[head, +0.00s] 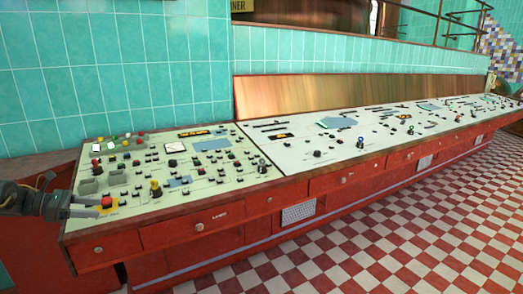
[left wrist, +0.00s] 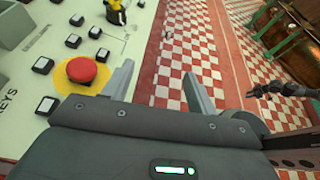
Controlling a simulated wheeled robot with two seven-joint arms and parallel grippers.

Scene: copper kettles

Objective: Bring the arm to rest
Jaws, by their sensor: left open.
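My left gripper (head: 92,207) comes in from the left at the near left corner of the control desk (head: 190,222). In the left wrist view its two fingers (left wrist: 157,82) are spread apart with nothing between them. A red mushroom button (head: 106,202) on a yellow disc sits close by the fingertips. In the left wrist view the red button (left wrist: 82,70) lies to the left of the fingers, outside the gap. Whether a finger touches it I cannot tell. A dark arm, apparently my right one, ends in a small gripper (left wrist: 258,91) at the right of the left wrist view; its jaws are too small to judge.
The desk top carries many small black switches, a yellow-and-black knob (head: 155,188) and grey boxes (head: 88,186). Red drawers (head: 205,227) line its front. The checkered floor (head: 400,225) in front is clear. A teal tiled wall (head: 110,70) stands behind.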

